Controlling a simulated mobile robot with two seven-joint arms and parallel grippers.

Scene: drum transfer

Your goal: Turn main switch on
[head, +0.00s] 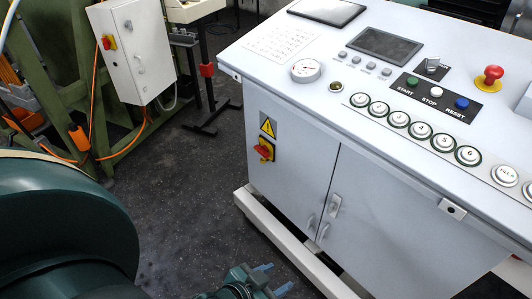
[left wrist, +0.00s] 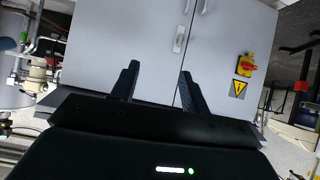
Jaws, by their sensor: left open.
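The main switch (head: 264,149) is a red rotary knob on a yellow plate, on the left part of the console cabinet's grey front, below a yellow warning triangle (head: 267,127). In the left wrist view, which is upside down, the switch (left wrist: 248,66) is at the right with the triangle (left wrist: 240,91) under it. My left gripper (head: 274,278) is open and empty, low in front of the cabinet and apart from the switch. In the left wrist view its fingers (left wrist: 158,70) point toward the cabinet doors. My right gripper is out of view.
The console top holds several round buttons, a red emergency stop (head: 492,75) and a gauge (head: 305,70). Door handles (head: 333,206) protrude from the cabinet. A pale base rail (head: 285,250) runs along its foot. A separate white box (head: 130,50) carries another red-yellow switch. Dark floor lies left.

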